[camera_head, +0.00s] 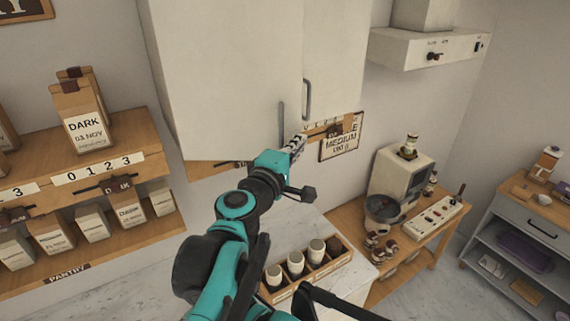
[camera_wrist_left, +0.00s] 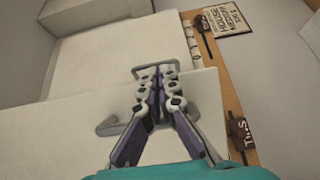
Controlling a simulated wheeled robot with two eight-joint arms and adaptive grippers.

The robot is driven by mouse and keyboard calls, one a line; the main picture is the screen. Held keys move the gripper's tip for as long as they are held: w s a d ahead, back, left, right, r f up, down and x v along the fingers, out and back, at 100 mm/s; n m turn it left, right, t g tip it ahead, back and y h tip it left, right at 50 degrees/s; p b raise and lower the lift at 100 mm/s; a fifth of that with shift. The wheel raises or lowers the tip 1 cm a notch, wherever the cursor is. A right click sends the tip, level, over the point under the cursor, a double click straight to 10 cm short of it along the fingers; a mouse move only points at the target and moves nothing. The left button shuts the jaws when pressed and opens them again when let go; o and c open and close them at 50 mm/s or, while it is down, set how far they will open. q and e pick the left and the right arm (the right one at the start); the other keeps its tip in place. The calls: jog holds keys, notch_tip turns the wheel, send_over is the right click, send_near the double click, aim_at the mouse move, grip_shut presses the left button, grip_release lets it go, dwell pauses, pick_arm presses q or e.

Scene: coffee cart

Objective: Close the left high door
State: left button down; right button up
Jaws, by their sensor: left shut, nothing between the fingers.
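The left high door (camera_head: 225,75) is a large cream panel on the wall cabinet, with a grey bar handle (camera_head: 282,122) near its lower right corner. In the left wrist view the left door (camera_wrist_left: 60,150) fills the lower left, and its edge appears to stand slightly proud of the neighbouring door. The right high door (camera_head: 334,55) has its own bar handle (camera_head: 306,98). My left gripper (camera_head: 298,144) is shut and empty, at the doors' lower edge near the handles. In the left wrist view its fingertips (camera_wrist_left: 160,75) overlap the right door's handle; contact is unclear.
A wooden rail with a sign (camera_head: 342,137) runs under the cabinet. Below are a crate of cups (camera_head: 310,275) and a coffee machine (camera_head: 400,178). Shelves with coffee bags (camera_head: 85,120) stand left. A range hood (camera_head: 425,46) is at upper right.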

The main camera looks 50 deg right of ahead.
pick_arm(q)
jog(key=w+d+t+p, duration=0.1)
jog(key=w+d, duration=0.8)
jog(key=d, duration=0.1)
jog(key=shift+n, duration=0.4)
jog(key=shift+s, duration=0.1)
